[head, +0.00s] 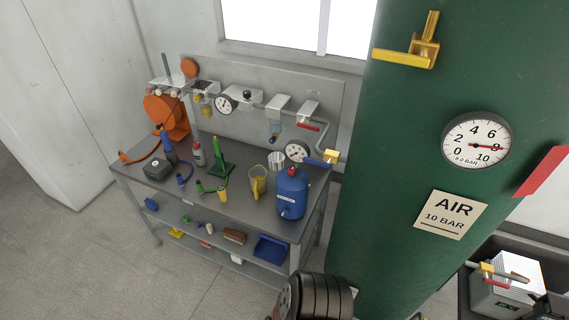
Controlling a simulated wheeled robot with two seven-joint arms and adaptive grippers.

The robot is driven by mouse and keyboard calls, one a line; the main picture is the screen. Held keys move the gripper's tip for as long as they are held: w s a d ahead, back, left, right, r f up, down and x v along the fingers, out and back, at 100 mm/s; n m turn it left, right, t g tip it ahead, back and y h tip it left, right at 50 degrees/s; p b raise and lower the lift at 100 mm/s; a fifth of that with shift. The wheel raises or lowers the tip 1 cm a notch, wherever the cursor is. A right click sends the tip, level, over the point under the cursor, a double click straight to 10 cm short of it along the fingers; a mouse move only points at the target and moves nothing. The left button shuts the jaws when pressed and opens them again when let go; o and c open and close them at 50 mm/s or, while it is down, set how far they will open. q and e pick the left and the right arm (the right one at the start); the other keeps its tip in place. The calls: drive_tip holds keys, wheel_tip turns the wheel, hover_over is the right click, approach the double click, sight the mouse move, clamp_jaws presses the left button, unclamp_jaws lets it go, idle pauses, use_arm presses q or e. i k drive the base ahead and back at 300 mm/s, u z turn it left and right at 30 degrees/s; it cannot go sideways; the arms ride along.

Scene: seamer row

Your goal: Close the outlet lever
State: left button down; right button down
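A large green air tank (420,200) stands upright to the right of the bench. A red flat lever (541,172) sticks out at its right edge, tilted up to the right; its far end is partly cut off. A yellow lever-like bracket (410,58) is fixed high on the tank. On the bench's pipework are a small red handle (308,124) and a blue lever (318,163) beside a yellow fitting. No readable label tells which is the outlet lever. Neither gripper's fingers show.
A round gauge (477,140) and an "AIR 10 BAR" plate (451,215) are on the tank. The grey workbench (235,205) holds tools and a blue canister (291,193). A dark ribbed part (320,298) shows at bottom centre. Floor (110,270) is clear at left.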

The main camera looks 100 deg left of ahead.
sight(328, 165)
drive_tip(key=u, duration=2.95)
drive_tip(key=i, duration=0.35)
